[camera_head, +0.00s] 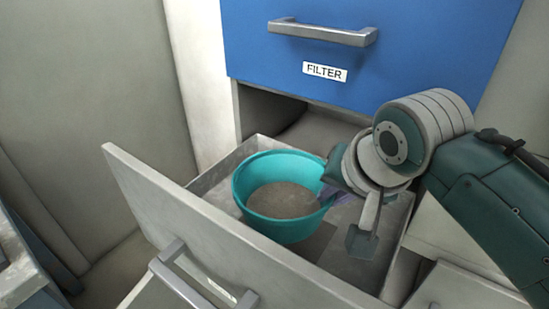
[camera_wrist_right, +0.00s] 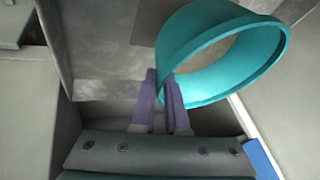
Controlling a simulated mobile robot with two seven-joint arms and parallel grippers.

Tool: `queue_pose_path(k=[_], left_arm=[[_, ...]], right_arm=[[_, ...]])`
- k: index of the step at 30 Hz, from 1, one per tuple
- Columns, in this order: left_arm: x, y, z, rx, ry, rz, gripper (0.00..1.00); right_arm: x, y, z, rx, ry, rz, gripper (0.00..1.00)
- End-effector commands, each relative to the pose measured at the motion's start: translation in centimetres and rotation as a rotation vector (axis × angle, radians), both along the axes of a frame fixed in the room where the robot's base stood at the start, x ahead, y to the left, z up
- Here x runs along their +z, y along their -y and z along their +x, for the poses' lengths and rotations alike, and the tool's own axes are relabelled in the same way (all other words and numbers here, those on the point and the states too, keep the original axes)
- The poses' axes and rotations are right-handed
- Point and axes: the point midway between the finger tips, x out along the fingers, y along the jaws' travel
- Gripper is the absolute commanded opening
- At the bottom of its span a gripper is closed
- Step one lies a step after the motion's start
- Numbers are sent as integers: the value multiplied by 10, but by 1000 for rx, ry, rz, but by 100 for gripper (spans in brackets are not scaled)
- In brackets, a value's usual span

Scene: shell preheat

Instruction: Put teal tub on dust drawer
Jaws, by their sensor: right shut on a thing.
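The teal tub (camera_head: 285,225) is a round open bowl with a grey-brown, dusty-looking inside. It sits within the outline of the pulled-out dust drawer (camera_head: 210,180), behind the drawer's front panel. I cannot tell whether its base touches the drawer floor. My right gripper (camera_head: 328,194) is shut on the tub's right rim. In the right wrist view the two purple fingers (camera_wrist_right: 164,85) pinch the wall of the tub (camera_wrist_right: 225,85), with bare drawer floor beside it. My left gripper is not in view.
A blue drawer front (camera_head: 370,60) labelled FILTER, with a grey handle (camera_head: 322,33), is closed above the open drawer. The open drawer's front has a grey handle (camera_head: 185,275). Bare drawer floor lies right of the tub. A blue-sided unit (camera_head: 30,270) stands at lower left.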

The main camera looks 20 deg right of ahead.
Motion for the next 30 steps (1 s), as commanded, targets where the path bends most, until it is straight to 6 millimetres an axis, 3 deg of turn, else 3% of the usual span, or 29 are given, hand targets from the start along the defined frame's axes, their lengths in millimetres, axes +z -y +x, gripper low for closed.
queue_pose_path(k=[12,23,24,30], left_arm=[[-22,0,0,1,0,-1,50],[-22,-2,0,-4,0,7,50],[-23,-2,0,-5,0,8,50],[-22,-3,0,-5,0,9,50]], right_arm=[[-53,0,0,0,1,1,0],[-55,0,1,-1,3,1,0],[-56,0,0,0,1,0,13],[-56,0,0,0,1,0,35]])
